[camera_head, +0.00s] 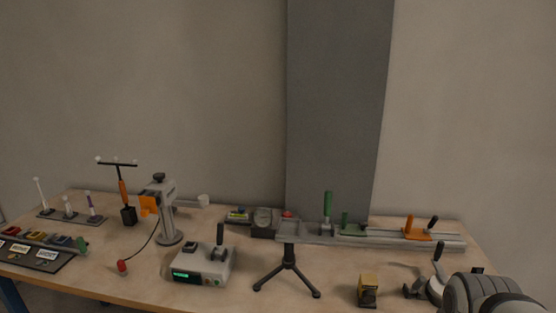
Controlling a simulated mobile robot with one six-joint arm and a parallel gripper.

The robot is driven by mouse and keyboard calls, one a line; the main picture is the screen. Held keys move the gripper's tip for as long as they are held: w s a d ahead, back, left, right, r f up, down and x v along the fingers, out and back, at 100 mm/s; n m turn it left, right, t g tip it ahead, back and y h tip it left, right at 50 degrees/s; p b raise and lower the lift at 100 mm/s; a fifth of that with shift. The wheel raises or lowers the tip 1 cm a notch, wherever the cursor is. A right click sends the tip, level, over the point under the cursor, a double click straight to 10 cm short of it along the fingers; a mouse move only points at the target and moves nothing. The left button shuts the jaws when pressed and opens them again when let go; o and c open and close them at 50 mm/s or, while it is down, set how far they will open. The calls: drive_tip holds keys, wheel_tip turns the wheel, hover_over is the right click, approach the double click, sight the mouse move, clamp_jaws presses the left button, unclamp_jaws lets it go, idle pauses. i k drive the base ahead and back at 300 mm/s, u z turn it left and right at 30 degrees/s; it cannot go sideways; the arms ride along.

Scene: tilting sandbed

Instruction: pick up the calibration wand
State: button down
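The calibration wand (122,188) looks to be the T-shaped tool at the left of the table. It has a dark crossbar with small pale balls along it, a dark stem and an orange grip. It stands nearly upright, with its lower end in a small black holder (129,216). A rounded grey part at the bottom right corner seems to be my own arm, far from the wand. I cannot make out my gripper's fingers in this view.
A grey stand with an orange part (168,212) rises just right of the wand. A rack of thin posts (70,217) stands to its left. A grey box with a green display (200,267) and a black tripod (288,268) are nearer the front.

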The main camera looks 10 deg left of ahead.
sight(123, 193)
drive_tip(key=u, duration=1.4)
drive_tip(key=k, duration=0.4)
drive_tip(key=u, duration=1.2)
drive_tip(key=i, duration=1.6)
drive_tip(key=z, duration=0.45)
